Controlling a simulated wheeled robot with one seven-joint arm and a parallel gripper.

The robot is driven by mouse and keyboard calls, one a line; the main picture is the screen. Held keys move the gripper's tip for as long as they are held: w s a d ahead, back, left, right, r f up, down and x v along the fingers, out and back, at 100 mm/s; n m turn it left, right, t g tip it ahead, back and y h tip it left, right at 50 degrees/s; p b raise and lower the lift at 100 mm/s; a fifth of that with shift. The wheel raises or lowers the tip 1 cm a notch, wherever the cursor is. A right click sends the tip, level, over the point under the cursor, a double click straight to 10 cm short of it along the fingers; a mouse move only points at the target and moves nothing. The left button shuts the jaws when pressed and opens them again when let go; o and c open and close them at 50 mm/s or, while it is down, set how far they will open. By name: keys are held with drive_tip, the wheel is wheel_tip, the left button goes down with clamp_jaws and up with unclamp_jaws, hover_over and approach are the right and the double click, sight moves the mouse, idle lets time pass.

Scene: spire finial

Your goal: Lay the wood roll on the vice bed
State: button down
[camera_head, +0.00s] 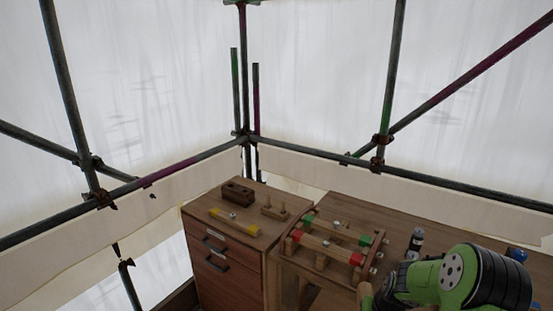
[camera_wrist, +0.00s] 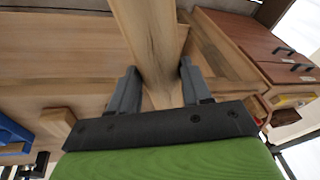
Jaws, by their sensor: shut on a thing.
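The wood roll (camera_wrist: 146,30), a long pale bar, runs up from between the fingers of my gripper (camera_wrist: 158,70) in the wrist view. My gripper is shut on it, with a grey finger on each side. In the head view a tan end, probably of the same wood (camera_head: 366,296), shows beside my green arm, which hides my fingers. A wooden frame with red and green parts (camera_head: 325,246) stands left of my arm. I cannot tell for certain whether it is the vice. A blue thing (camera_wrist: 14,132) shows at the left of the wrist view.
A wooden drawer cabinet (camera_head: 225,270) stands at the left. Its top bears a dark block with holes (camera_head: 238,193), a yellow-handled tool (camera_head: 234,221) and a small pegged block (camera_head: 275,210). A dark and white bottle-like thing (camera_head: 416,241) stands beside my arm. Scaffold poles surround the bench.

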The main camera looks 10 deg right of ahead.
drive_tip(key=a+f+n, duration=0.2)
drive_tip(key=a+f, duration=0.1)
drive_tip(key=a, duration=0.7)
drive_tip(key=a+f+n+y+b, duration=0.1)
drive_tip(key=a+f+n, duration=0.2)
drive_tip(key=a, duration=0.7)
drive_tip(key=shift+s+f, duration=0.35)
drive_tip(key=shift+s, duration=0.05)
drive_tip(key=shift+d, duration=0.15)
